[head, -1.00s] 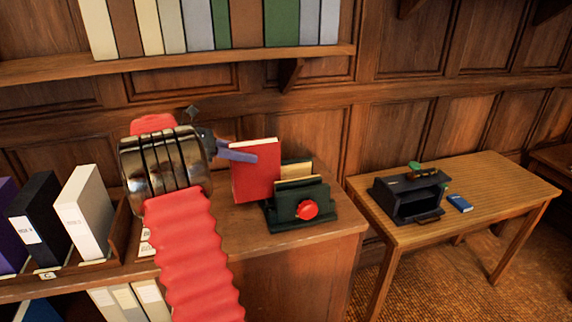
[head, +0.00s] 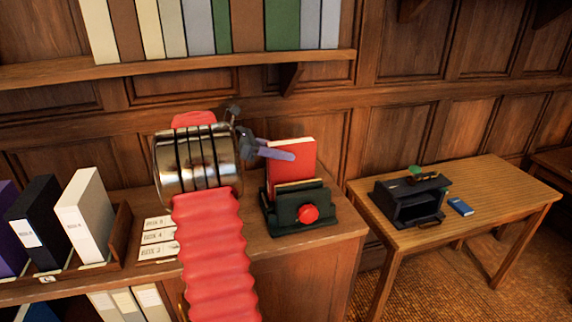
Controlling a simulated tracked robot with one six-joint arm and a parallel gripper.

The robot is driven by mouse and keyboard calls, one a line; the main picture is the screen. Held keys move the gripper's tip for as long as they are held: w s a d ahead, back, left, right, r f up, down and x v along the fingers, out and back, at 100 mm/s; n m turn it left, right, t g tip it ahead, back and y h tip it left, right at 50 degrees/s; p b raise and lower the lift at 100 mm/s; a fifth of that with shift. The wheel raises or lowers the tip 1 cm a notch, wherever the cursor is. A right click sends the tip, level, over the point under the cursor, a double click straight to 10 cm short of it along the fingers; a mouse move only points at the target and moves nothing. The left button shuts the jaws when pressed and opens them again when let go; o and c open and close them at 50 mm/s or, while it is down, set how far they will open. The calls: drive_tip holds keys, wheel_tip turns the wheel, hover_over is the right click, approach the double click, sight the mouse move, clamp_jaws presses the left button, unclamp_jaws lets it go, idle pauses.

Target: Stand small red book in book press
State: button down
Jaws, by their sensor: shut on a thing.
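The small red book (head: 292,161) is upright, with its lower part hidden behind the front plate of the book press. The book press (head: 290,214) is dark green with a red knob and stands near the right end of the wooden counter. A tan board edge shows between the book and the front plate. My gripper (head: 280,153) is shut on the red book near its upper left side; one purple finger lies across the cover. I cannot tell whether the book's bottom edge touches the press.
White labelled cards (head: 158,238) lie on the counter left of my arm. Box files (head: 86,215) stand in a rack further left. A shelf of books (head: 200,62) hangs above. A side table (head: 490,190) at right holds a black device (head: 411,200) and a blue book (head: 460,206).

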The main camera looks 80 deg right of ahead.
sight(287, 162)
drive_tip(key=shift+s+r, duration=0.1)
drive_tip(key=shift+s+d+f, duration=0.1)
drive_tip(key=shift+s+f, duration=0.1)
drive_tip(key=shift+f, duration=0.4)
drive_tip(key=shift+s+d+f, duration=0.15)
drive_tip(key=shift+f, duration=0.4)
drive_tip(key=shift+s+d+f, duration=0.1)
drive_tip(key=shift+s+f, duration=0.1)
drive_tip(key=shift+f, duration=0.4)
drive_tip(key=c, duration=1.4)
unclamp_jaws()
drive_tip(key=shift+f, duration=0.15)
drive_tip(key=shift+o, duration=0.2)
drive_tip(key=v, duration=1.2)
